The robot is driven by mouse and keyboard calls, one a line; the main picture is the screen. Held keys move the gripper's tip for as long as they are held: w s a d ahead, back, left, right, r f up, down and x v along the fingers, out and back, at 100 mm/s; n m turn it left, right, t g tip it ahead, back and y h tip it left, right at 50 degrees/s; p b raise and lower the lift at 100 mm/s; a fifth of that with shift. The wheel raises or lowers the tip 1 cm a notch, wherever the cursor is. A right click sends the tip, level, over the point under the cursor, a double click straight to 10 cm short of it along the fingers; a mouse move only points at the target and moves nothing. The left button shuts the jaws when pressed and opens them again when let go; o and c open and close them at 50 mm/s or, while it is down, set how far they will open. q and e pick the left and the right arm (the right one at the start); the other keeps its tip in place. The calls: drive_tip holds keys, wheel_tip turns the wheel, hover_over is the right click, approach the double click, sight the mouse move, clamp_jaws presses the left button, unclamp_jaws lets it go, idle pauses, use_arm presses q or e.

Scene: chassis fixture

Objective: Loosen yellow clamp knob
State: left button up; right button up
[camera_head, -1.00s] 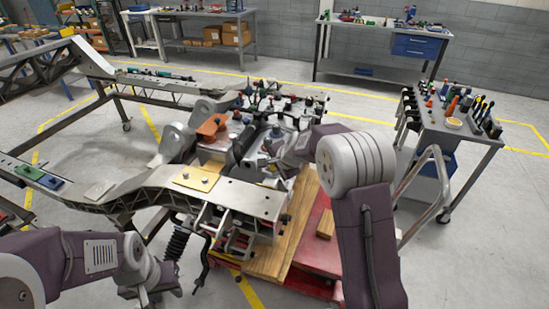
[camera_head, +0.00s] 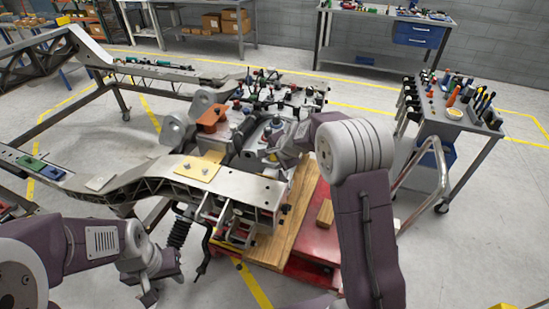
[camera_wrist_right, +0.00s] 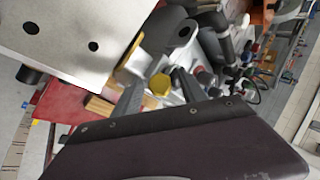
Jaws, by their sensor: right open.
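A yellow knob (camera_wrist_right: 160,84) shows near the middle of the right wrist view, among grey metal parts. My right gripper (camera_wrist_right: 158,92) is open, with its two dark fingers on either side of the knob in that picture; I cannot tell whether they touch it. In the head view my right arm reaches from the lower right to the middle of the chassis (camera_head: 235,187), and its gripper is hard to make out there. The knob is not clearly visible in that view. My left gripper (camera_head: 149,297) is low on the left, away from the fixture, its fingers too unclear to read.
A yellow plate (camera_head: 197,168) lies on the chassis's front beam. A red platform (camera_head: 308,232) with wooden boards (camera_head: 290,225) lies beneath. A tool cart (camera_head: 448,118) stands at the right. Workbenches line the back wall. Open floor lies between cart and chassis.

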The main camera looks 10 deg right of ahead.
drive_tip(key=a+p+v, duration=0.1)
drive_tip(key=v, duration=0.7)
drive_tip(key=shift+s+d+r, duration=0.25)
drive_tip(key=shift+d, duration=0.25)
drive_tip(key=s+f+n+g, duration=0.3)
drive_tip(key=s+f+n, duration=0.2)
drive_tip(key=s, duration=0.8)
drive_tip(key=s+f+n+g+h, duration=0.1)
drive_tip(key=s+f+n+g, duration=0.2)
drive_tip(key=s+n, duration=0.5)
drive_tip(key=s+f, duration=0.1)
drive_tip(key=s, duration=0.4)
drive_tip(key=shift+f+n, duration=0.3)
drive_tip(key=shift+f, duration=0.05)
